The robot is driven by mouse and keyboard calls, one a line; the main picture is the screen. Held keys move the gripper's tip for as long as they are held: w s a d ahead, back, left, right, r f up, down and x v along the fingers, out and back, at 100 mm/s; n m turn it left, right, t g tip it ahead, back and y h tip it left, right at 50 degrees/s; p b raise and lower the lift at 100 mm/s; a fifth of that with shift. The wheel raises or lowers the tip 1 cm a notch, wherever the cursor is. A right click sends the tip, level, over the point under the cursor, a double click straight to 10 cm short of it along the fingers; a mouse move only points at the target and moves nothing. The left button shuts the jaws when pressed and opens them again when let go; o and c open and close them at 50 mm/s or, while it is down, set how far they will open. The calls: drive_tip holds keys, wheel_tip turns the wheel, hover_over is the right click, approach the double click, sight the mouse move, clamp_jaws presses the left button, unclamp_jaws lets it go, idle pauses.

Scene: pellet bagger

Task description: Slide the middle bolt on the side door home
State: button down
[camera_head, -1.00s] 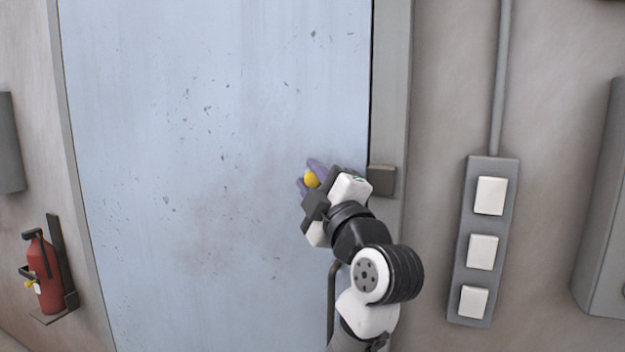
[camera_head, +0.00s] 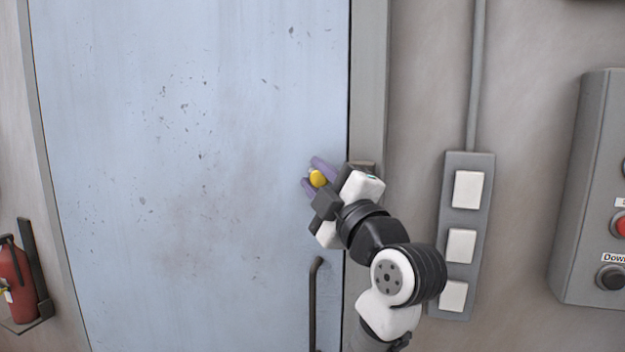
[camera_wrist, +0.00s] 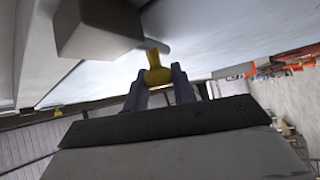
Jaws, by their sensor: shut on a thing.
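The middle bolt shows as a yellow knob (camera_head: 317,178) near the right edge of the pale blue side door (camera_head: 190,100). My gripper (camera_head: 314,175) is shut on this knob, its purple fingers on either side. The wrist view shows the knob (camera_wrist: 158,73) between the fingers, with a short grey bar (camera_wrist: 156,46) beside it. The bar reaches to the grey keeper block (camera_wrist: 98,30); how deep it sits cannot be told. In the head view the block (camera_head: 365,166) on the frame is mostly hidden behind my gripper.
A bent door handle (camera_head: 313,305) hangs below my gripper. Right of the frame stand a switch panel (camera_head: 484,180) with white switches and a grey control box (camera_head: 570,230). A red fire extinguisher (camera_head: 13,280) is at the lower left.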

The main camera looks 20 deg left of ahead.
drive_tip(key=c, duration=1.2)
unclamp_jaws()
drive_tip(key=shift+w+d, duration=0.1)
drive_tip(key=shift+d, duration=0.25)
drive_tip(key=shift+a, duration=0.1)
drive_tip(key=b+v, duration=0.4)
drive_tip(key=v, duration=0.9)
drive_tip(key=shift+s+f, duration=0.15)
drive_tip(key=shift+s, duration=0.25)
